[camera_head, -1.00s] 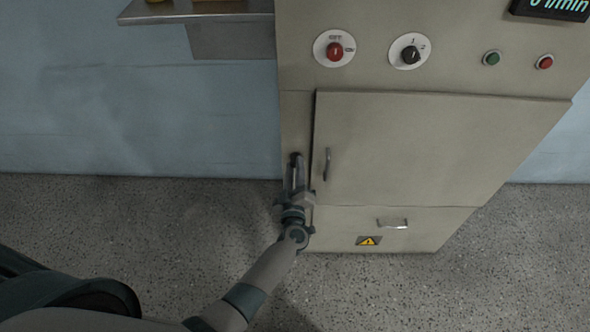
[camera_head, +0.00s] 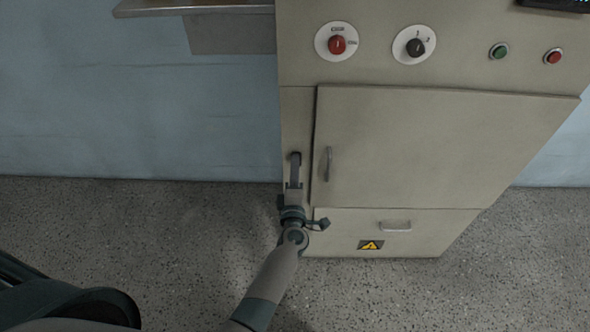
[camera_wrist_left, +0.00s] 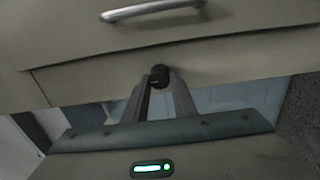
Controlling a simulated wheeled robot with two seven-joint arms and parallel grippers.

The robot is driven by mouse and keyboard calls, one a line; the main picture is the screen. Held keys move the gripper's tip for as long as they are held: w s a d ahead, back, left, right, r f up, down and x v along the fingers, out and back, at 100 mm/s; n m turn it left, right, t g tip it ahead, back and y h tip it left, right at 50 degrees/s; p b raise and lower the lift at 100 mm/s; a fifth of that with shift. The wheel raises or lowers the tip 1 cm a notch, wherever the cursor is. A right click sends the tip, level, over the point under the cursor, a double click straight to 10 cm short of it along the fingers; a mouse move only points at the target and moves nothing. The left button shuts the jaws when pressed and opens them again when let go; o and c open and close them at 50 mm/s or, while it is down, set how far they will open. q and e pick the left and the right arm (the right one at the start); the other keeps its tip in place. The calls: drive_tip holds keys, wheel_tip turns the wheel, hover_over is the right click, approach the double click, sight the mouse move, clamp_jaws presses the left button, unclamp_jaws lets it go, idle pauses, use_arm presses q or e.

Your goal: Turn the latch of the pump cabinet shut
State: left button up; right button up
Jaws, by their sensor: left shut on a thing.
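The pump cabinet (camera_head: 400,145) is a beige box with a large door (camera_head: 410,125), which looks closed or nearly so; a dark gap runs along its left edge. The latch (camera_wrist_left: 160,72) is a small dark knob on the narrow frame strip left of the door. My left gripper (camera_head: 295,160) reaches up to it from below and is shut on it. In the left wrist view the two fingertips (camera_wrist_left: 160,83) sit either side of the knob. In the head view the fingers mostly hide the latch, so its angle is unclear. My right gripper is out of view.
A vertical door handle (camera_head: 328,163) is just right of my gripper; it also shows in the left wrist view (camera_wrist_left: 150,11). Above are a red dial (camera_head: 337,44) and a black dial (camera_head: 415,46). A lower panel has a handle (camera_head: 396,226). Floor to the left is clear.

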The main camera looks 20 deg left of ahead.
use_arm(q)
drive_tip(key=shift+f, duration=0.1)
idle(0.4)
drive_tip(key=o, duration=1)
drive_tip(key=shift+o, duration=0.2)
drive_tip(key=p+v, duration=0.1)
drive_tip(key=v, duration=0.6)
drive_tip(key=shift+s, duration=0.3)
